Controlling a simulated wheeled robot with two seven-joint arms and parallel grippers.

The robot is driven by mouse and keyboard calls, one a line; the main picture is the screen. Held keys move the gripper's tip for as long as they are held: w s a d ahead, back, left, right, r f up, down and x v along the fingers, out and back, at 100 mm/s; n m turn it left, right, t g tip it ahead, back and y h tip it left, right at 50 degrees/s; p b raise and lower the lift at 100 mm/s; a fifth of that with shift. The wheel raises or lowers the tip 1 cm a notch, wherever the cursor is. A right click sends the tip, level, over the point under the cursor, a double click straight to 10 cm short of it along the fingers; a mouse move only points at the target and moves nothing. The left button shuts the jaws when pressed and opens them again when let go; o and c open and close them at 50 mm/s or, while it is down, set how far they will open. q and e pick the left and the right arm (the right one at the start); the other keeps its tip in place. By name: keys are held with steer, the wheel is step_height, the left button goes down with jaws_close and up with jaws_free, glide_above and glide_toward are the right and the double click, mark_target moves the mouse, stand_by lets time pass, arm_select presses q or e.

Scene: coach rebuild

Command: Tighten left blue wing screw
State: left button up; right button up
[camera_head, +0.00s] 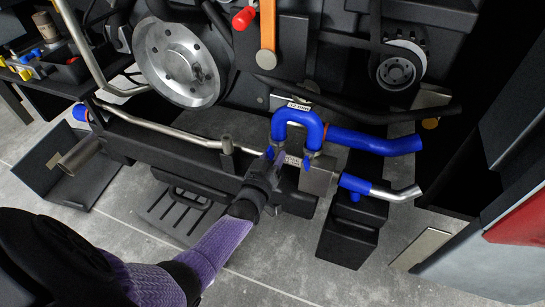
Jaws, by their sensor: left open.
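A bent blue hose (297,117) arches over a metal block (318,182) in the middle of the view. The left blue wing screw (270,153) is a small blue piece below the hose's left leg. Another small blue wing screw (306,164) sits below the right leg. My left gripper (276,162) reaches up from the lower left on a purple arm. Its fingers are open and at the left wing screw, partly covering it. I cannot tell whether they touch it. My right gripper is not in view.
A straight blue hose (375,142) runs right from the fitting, and a blue-and-metal pipe (380,188) lies below it. A black box (352,228) stands on the grey floor. A large metal pulley (180,62) is at upper left.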

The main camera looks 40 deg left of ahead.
arm_select(q)
steer(key=shift+s+d+r, duration=0.1)
steer(key=shift+s, duration=0.3)
steer(key=p+v, duration=0.4)
steer(key=v, duration=0.5)
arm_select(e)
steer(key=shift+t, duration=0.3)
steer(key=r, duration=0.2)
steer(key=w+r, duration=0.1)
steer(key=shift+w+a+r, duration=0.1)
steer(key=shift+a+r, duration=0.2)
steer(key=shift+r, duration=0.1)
arm_select(q)
steer(key=s+d+f+m+g+h+p, duration=0.2)
steer(key=s+d+f+m+g+h, duration=0.15)
steer(key=s+f+g, duration=0.6)
steer(key=s+f+m+g+p, duration=0.1)
steer(key=s+f+g, duration=0.3)
steer(key=s, duration=1.1)
steer(key=s+f+m+g+p, duration=0.1)
steer(key=s+f+m+g, duration=0.3)
steer(key=s, duration=1)
steer(key=shift+s+d+f+m+g, duration=0.35)
steer(key=shift+f, duration=0.3)
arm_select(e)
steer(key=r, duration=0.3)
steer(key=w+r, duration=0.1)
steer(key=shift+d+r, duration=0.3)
